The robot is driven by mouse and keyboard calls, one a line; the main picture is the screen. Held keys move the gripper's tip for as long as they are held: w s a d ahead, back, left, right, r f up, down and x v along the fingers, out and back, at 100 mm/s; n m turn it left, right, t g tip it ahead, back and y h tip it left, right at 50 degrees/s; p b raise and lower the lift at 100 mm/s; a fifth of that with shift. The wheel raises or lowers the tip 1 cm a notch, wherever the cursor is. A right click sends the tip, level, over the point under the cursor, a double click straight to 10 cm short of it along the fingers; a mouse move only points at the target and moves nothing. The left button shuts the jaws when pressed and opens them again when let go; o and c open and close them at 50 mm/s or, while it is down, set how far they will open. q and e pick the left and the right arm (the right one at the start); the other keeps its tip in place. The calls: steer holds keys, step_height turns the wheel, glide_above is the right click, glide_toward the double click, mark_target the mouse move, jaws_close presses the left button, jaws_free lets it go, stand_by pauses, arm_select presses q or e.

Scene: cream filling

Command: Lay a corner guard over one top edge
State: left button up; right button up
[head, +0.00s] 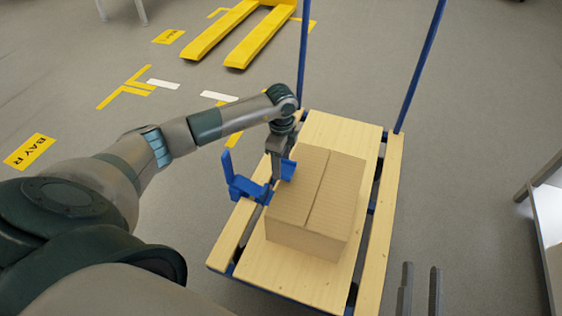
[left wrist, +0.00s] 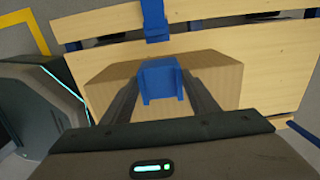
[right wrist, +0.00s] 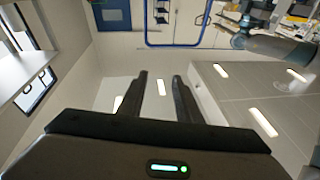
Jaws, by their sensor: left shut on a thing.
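A closed cardboard box (head: 325,205) sits on the wooden deck of a cart. My left gripper (head: 284,160) is at the box's left top edge, shut on a small blue corner guard (head: 289,171). In the left wrist view the guard (left wrist: 162,82) sits between the fingertips with the box (left wrist: 110,80) right behind it. I cannot tell whether the guard touches the box. My right gripper (head: 419,290) is open and empty, low at the right, away from the box; its spread fingers also show in the right wrist view (right wrist: 160,95).
The cart's slatted deck (head: 285,260) has blue upright posts (head: 420,65) at its far end. A blue bracket (head: 240,187) stands at its left side. A yellow pallet jack (head: 235,35) is on the floor beyond. A pale table (head: 550,215) stands at the right.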

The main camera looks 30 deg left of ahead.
mark_target(288, 167)
arm_select(q)
steer(key=shift+f+b, duration=0.35)
steer(key=shift+f, duration=0.15)
steer(key=shift+d, duration=0.15)
steer(key=shift+w+d+f, duration=0.15)
steer(key=shift+d+f, duration=0.2)
steer(key=shift+d, duration=0.05)
arm_select(e)
steer(key=shift+s+r+t+y, duration=0.15)
steer(key=shift+s+r+t, duration=0.2)
steer(key=shift+r, duration=0.25)
steer(key=shift+s+r+t+y, duration=0.15)
steer(key=shift+s+r+t, duration=0.1)
steer(key=shift+r+t, duration=0.25)
arm_select(q)
steer(key=shift+d+f, duration=0.2)
steer(key=shift+d, duration=0.1)
arm_select(e)
steer(key=shift+r, duration=0.25)
arm_select(q)
steer(key=o, duration=1.1)
arm_select(e)
steer(key=shift+w+f, duration=0.1)
steer(key=shift+f, duration=0.05)
